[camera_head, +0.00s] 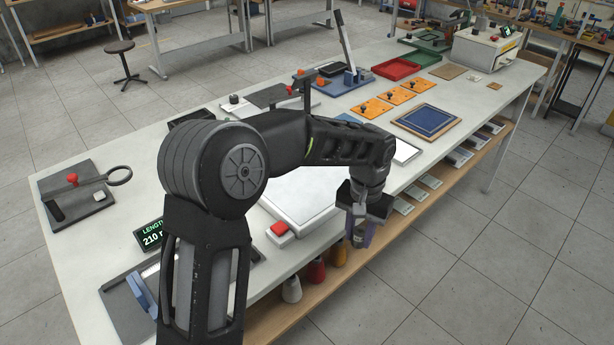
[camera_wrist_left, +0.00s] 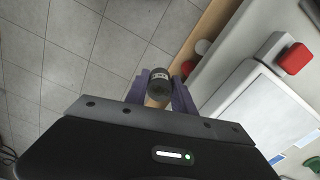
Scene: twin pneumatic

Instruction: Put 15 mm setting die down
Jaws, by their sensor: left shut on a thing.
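My left gripper (camera_head: 362,226) hangs just off the table's near edge, its purple fingers pointing down. In the left wrist view the gripper (camera_wrist_left: 161,94) is shut on the 15 mm setting die (camera_wrist_left: 160,84), a short dark grey cylinder with small pale markings that I cannot read. Floor and the edge of a wooden lower shelf show behind it. My right gripper is not in view.
The white table (camera_head: 75,290) holds a white flat panel (camera_head: 303,197) and a red-topped block (camera_head: 280,231) close by. Orange plates (camera_head: 372,108), a blue mat (camera_head: 428,121) and red (camera_head: 396,68) and green trays lie farther back. Coloured cones (camera_head: 317,270) stand on the lower shelf.

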